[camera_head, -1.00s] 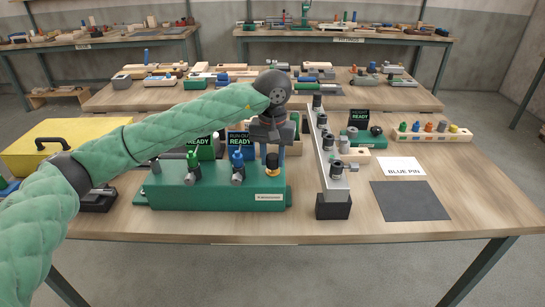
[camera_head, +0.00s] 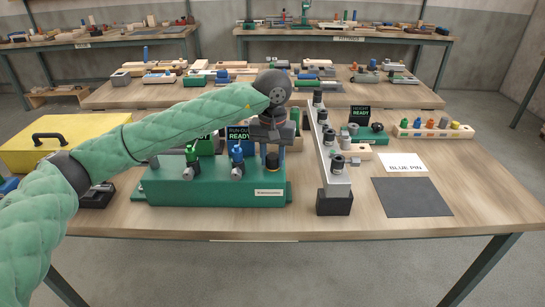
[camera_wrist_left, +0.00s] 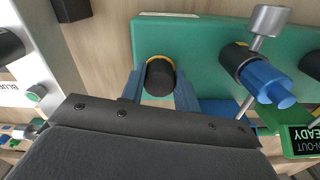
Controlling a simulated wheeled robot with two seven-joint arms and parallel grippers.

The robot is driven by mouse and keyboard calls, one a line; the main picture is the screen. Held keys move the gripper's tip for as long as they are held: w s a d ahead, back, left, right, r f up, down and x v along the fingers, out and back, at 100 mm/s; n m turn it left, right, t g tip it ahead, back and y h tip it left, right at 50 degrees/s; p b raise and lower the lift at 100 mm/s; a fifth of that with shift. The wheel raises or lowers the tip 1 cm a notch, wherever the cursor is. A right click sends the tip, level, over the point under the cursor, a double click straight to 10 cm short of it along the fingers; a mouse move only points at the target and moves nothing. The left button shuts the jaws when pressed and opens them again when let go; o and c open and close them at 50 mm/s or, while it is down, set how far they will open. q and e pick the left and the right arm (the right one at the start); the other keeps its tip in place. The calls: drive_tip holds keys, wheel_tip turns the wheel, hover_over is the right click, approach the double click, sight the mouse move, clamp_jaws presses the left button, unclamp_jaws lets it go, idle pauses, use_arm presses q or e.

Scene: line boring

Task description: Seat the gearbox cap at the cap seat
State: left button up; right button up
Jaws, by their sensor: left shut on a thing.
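The gearbox cap appears to be the short black cylinder with a yellow ring (camera_head: 272,162), at the right end of the green housing (camera_head: 230,193). In the left wrist view the cap (camera_wrist_left: 159,76) stands between the two blue fingers of my left gripper (camera_wrist_left: 158,88). My left gripper (camera_head: 272,150) is shut on the cap from above and behind. The cap is upright at the housing; whether it is fully down on its seat I cannot tell. The seat is hidden beneath it. My right gripper is not in view.
Clamps with green (camera_head: 192,155) and blue (camera_head: 238,155) handles stand on the housing, left of the cap. A grey rail (camera_head: 335,175) with black knobs runs close on the right. A yellow case (camera_head: 60,145) lies at left.

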use_arm(q)
drive_tip(key=shift+f, duration=0.15)
drive_tip(key=o, duration=1.1)
drive_tip(key=shift+r, duration=4.05)
